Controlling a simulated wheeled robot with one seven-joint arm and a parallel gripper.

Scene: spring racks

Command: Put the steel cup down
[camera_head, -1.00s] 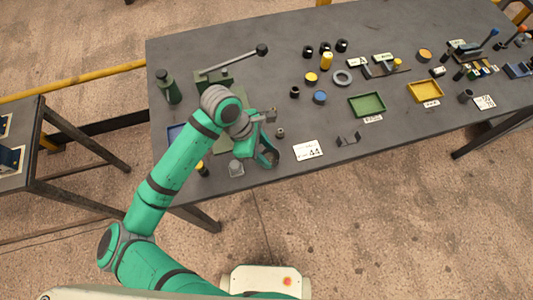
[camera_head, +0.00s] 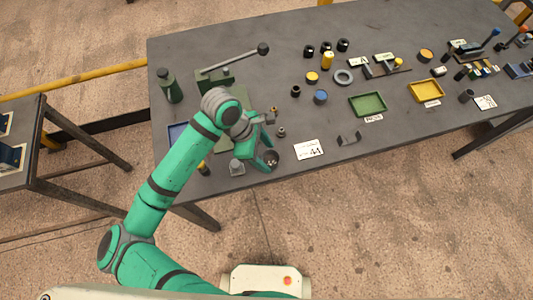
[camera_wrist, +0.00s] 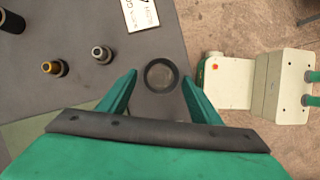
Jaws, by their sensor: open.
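The steel cup (camera_head: 271,158) stands at the near edge of the dark table in the head view, a small dark round cup with an open top. In the wrist view the cup (camera_wrist: 161,64) shows from above, its dark rim between the tips of my two green fingers. My gripper (camera_wrist: 159,77) is open around the cup, with a gap visible on each side. In the head view my gripper (camera_head: 262,150) partly hides the cup's left side. The cup's base is hidden from above.
A grey fitting (camera_wrist: 102,54) and a brass one (camera_wrist: 54,67) stand close by. A white number card (camera_head: 309,150) and a bent metal bracket (camera_head: 349,138) lie to the right. A small grey block (camera_head: 237,167) is left of my gripper. The table's front edge is near.

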